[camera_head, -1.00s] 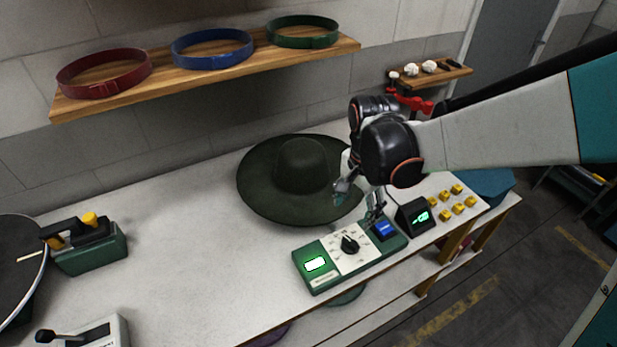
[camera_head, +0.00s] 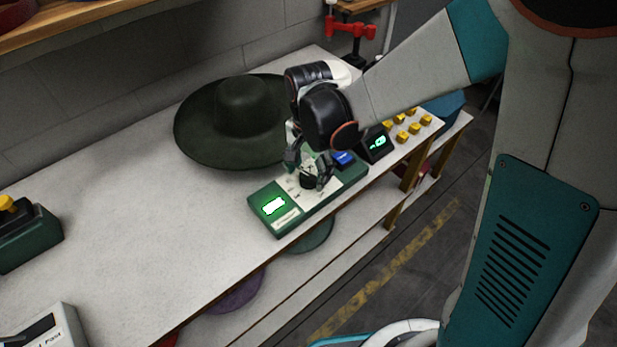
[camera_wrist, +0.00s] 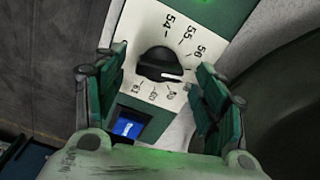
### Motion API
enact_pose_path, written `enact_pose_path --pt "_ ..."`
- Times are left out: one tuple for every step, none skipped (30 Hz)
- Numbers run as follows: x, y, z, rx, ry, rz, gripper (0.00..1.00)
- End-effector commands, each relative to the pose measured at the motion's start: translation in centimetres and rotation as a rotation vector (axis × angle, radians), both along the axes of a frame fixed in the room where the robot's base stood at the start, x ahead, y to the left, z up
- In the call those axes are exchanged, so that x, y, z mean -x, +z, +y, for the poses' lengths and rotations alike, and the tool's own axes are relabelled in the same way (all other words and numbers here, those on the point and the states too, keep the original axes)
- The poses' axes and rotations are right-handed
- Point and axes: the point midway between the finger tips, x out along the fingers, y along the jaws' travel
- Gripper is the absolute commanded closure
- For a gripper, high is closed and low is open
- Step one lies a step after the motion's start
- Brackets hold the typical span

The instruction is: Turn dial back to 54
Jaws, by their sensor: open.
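The black dial knob (camera_wrist: 160,64) sits on a white plate with printed numbers; 54, 55 and 56 are legible. Its white pointer mark points toward the right side of the wrist view, away from 54; the exact number there is unclear. The dial also shows in the head view (camera_head: 308,182) on a green control box (camera_head: 262,191). My gripper (camera_wrist: 161,60) is open, with one green-padded finger on each side of the knob. Gaps show between the fingers and the knob. In the head view my gripper (camera_head: 308,168) is low over the box and partly covers the dial.
The box carries a glowing display (camera_head: 273,206) and a blue button (camera_head: 343,158). A small dark screen (camera_head: 377,143) and several yellow buttons (camera_head: 414,129) are to the right. A dark green wide-brimmed hat (camera_head: 240,105) lies behind.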

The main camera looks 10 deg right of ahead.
Motion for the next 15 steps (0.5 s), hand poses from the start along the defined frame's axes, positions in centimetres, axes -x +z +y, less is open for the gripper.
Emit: enact_pose_path --pt "-0.01 -0.62 0.00 0.000 0.000 0.000 0.35" --pt "-0.02 -0.77 -0.01 0.000 0.000 0.000 0.35" --pt "-0.02 -0.92 -0.01 0.000 0.000 0.000 0.35" --pt "-0.03 -1.00 0.00 0.000 0.000 0.000 0.35" --pt "-0.03 -1.06 0.00 0.000 0.000 0.000 0.35" --pt "-0.03 -1.11 0.00 0.000 0.000 0.000 0.35" --pt "-0.02 -1.13 -0.01 0.000 0.000 0.000 0.35" --pt "-0.03 -1.13 0.00 0.000 0.000 0.000 0.35" --pt "-0.02 -1.12 -0.01 0.000 0.000 0.000 0.35" --pt "-0.02 -1.11 -0.01 0.000 0.000 0.000 0.35" --pt "-0.02 -1.09 -0.01 0.000 0.000 0.000 0.35" --pt "-0.02 -1.08 -0.01 0.000 0.000 0.000 0.35" --pt "-0.02 -1.08 -0.01 0.000 0.000 0.000 0.35" --pt "-0.02 -1.08 -0.01 0.000 0.000 0.000 0.35" --pt "-0.02 -1.08 -0.01 0.000 0.000 0.000 0.42"
